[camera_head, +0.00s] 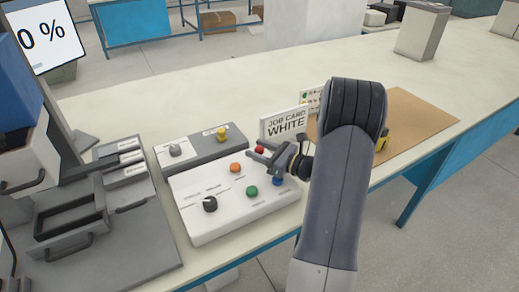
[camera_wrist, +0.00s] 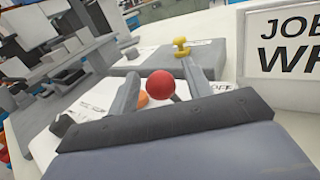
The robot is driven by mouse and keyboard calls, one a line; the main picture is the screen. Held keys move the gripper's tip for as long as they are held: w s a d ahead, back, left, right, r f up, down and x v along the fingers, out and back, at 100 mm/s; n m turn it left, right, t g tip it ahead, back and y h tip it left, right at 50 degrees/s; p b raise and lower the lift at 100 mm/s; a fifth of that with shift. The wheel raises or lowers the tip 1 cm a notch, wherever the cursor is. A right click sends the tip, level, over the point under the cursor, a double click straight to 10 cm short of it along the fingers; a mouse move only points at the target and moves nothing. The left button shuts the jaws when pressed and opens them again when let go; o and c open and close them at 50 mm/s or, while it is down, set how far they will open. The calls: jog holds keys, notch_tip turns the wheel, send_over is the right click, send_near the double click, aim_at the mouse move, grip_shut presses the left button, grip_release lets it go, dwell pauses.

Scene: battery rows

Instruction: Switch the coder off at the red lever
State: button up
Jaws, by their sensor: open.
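The red lever shows as a red ball knob (camera_wrist: 160,85) in the wrist view, with part of a thin dark stem beside it. My gripper (camera_wrist: 160,70) is open, with one finger on each side of the ball. I cannot tell whether either finger touches it. In the head view the red ball (camera_head: 259,150) shows small between the fingers of my gripper (camera_head: 254,149), at the far right edge of the white control box (camera_head: 210,222). The lever's base is hidden by my gripper.
The white box carries an orange button (camera_head: 236,168), a green button (camera_head: 252,191), a blue button (camera_head: 278,181) and a black knob (camera_head: 210,204). Behind it is a grey box with a yellow knob (camera_head: 222,135). A "JOB CARD WHITE" sign (camera_head: 285,125) stands close by my gripper.

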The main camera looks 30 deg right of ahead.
jog(key=shift+c, duration=0.2)
grip_shut()
dwell(0.3)
